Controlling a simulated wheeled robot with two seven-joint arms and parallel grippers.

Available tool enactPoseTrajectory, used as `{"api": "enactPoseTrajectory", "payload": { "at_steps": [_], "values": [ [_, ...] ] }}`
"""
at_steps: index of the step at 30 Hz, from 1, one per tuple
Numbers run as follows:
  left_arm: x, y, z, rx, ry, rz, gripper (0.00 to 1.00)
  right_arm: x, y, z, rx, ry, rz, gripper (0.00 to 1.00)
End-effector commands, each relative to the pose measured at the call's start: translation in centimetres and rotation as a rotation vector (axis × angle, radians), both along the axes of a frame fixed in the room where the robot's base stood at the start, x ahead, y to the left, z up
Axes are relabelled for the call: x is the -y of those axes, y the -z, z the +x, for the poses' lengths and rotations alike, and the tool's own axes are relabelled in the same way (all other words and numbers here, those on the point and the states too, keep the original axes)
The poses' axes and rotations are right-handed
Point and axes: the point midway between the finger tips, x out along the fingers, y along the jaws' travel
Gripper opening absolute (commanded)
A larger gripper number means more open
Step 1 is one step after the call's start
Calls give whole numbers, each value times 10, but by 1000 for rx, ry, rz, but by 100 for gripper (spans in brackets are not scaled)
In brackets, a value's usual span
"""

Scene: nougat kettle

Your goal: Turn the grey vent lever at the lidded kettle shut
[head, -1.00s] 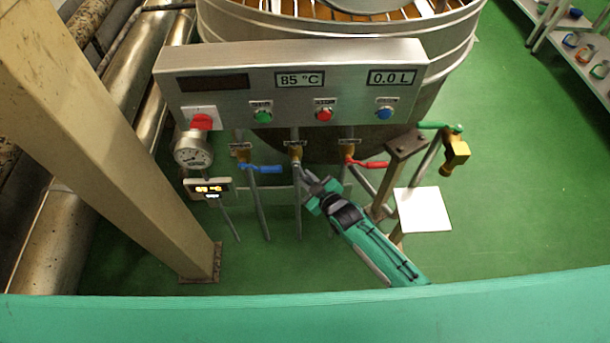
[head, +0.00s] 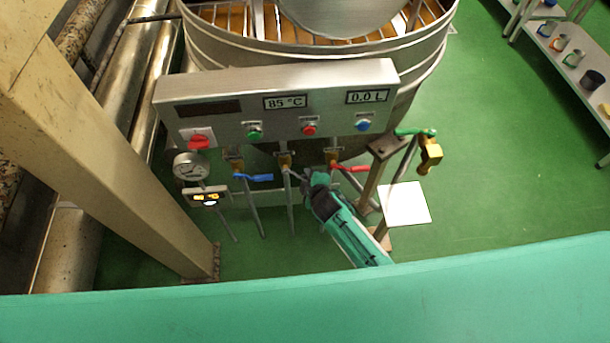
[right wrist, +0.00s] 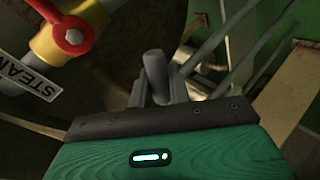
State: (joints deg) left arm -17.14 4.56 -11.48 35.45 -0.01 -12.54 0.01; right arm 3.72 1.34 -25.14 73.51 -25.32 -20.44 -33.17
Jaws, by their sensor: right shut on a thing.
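The kettle (head: 425,75) stands at the back behind a steel control panel (head: 230,130). Three valves hang below the panel. The middle valve (head: 285,160) carries the grey vent lever (head: 294,172), which points right and down toward my right gripper (head: 308,178). In the right wrist view, my right gripper (right wrist: 160,90) is shut on the grey lever (right wrist: 153,70), whose rounded end stands up between the fingers. The fingers hide part of the lever. My left gripper is not in view.
A blue lever (head: 258,178) is left of the grey one and a red lever (head: 350,168) is close on the right. A post with a green-handled brass tap (head: 430,152) stands further right. A beige column (head: 120,160) is at left.

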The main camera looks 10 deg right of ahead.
Motion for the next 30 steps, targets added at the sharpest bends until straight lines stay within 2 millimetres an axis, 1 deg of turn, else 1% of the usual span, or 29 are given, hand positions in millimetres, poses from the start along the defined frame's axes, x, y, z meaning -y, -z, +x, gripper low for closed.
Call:
{"api": "enactPoseTrajectory", "payload": {
  "at_steps": [1,3,9,15,21,30],
  "values": [
    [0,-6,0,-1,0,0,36,0,-6,0,-1,1,-38,0],
    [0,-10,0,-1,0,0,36,1,-9,0,-1,1,-96,0],
    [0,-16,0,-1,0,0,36,3,-18,0,-1,0,-233,0],
    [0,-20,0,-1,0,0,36,4,-23,0,0,0,-322,0],
    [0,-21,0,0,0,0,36,4,-26,0,0,-1,-365,0],
    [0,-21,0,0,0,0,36,4,-26,0,0,-2,-377,0]
  ]
}}
